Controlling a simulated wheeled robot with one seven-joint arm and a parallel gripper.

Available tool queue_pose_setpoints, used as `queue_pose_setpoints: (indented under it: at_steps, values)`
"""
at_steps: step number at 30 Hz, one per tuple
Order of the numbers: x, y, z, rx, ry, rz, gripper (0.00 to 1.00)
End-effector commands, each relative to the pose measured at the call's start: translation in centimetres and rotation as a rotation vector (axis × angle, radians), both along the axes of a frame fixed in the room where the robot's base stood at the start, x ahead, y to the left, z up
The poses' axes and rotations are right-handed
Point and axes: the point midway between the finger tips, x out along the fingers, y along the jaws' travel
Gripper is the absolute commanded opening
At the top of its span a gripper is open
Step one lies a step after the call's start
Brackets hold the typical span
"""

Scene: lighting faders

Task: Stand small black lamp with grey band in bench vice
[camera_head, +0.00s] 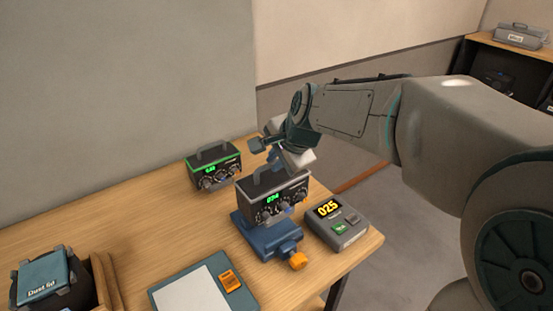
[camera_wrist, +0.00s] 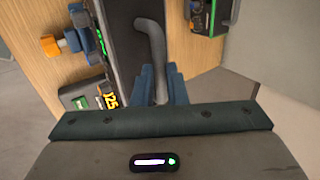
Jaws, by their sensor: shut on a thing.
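The small black lamp with a grey band (camera_head: 268,203) stands upright at the blue bench vice (camera_head: 252,237), with its green display and knobs facing front. I cannot tell whether its base rests between the vice jaws or just above them. My gripper (camera_head: 279,163) is above the lamp, shut on its grey top handle. In the wrist view the handle (camera_wrist: 150,45) runs down between the blue fingers (camera_wrist: 160,88), and the dark lamp body (camera_wrist: 122,40) lies beside it. The vice (camera_wrist: 74,40) shows at the left there; its jaws are mostly hidden by the lamp.
A similar lamp with a green band (camera_head: 213,166) stands behind left. A grey box with a yellow 025 display (camera_head: 336,222) is close right, near the table edge. A clipboard-like panel (camera_head: 200,289) and a dark bin (camera_head: 45,280) are front left. The table's left middle is clear.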

Motion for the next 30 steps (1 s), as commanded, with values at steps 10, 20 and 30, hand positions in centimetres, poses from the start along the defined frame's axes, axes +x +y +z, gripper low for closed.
queue_pose_setpoints:
  at_steps: [10, 20, 30]
  values:
    - [0.1, 0.1, -1.8, 0.002, -0.007, 0.0, 0.0]
    - [0.1, -0.1, -3.4, 0.002, -0.008, -0.003, 0.0]
    - [0.1, 0.0, -3.4, 0.002, -0.008, -0.003, 0.0]
